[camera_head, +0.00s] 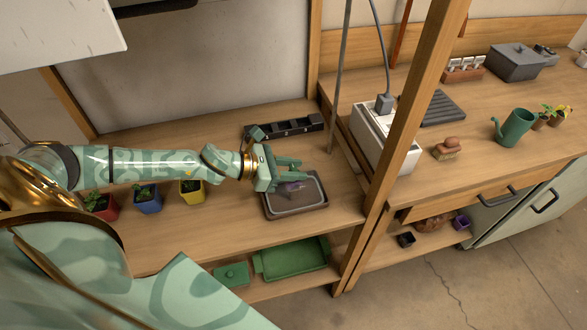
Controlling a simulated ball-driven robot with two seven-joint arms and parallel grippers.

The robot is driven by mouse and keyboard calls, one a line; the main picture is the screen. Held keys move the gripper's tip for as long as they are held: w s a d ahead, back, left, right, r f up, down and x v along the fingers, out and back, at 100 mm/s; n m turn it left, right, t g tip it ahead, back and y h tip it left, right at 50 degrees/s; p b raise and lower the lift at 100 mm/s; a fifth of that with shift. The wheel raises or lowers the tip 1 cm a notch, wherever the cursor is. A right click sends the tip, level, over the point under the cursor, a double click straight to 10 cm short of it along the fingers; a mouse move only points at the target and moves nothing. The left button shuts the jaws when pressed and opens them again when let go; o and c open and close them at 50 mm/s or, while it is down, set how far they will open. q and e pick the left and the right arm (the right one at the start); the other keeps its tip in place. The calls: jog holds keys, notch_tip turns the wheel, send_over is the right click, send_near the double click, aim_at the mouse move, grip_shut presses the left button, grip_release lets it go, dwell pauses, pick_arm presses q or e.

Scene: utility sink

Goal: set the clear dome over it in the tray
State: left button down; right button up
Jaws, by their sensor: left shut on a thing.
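The shallow dark tray (300,213) lies on the wooden bench, left of the upright wooden post. My left gripper (291,176), pale green, comes in from the left and reaches over the tray's back part. It is shut on the clear dome (306,199), a see-through shape with pale edges, low over the tray. I cannot tell whether the dome's rim touches the tray. A small purplish-grey thing (290,187) shows below the fingers, partly hidden by them. My right gripper is not in view.
A black rack (284,128) lies behind the tray. Red (102,207), blue (148,204) and yellow (192,192) plant pots stand to the left, below my arm. A white box (383,141) stands right of the tray. Green trays (291,261) sit on the shelf below.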

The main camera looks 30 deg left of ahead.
pick_arm(q)
jog(key=shift+f, duration=0.2)
jog(key=c, duration=1.1)
grip_release()
jog(key=shift+o, duration=0.2)
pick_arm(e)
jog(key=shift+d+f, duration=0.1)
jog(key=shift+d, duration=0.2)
pick_arm(q)
jog(key=shift+r, duration=0.1)
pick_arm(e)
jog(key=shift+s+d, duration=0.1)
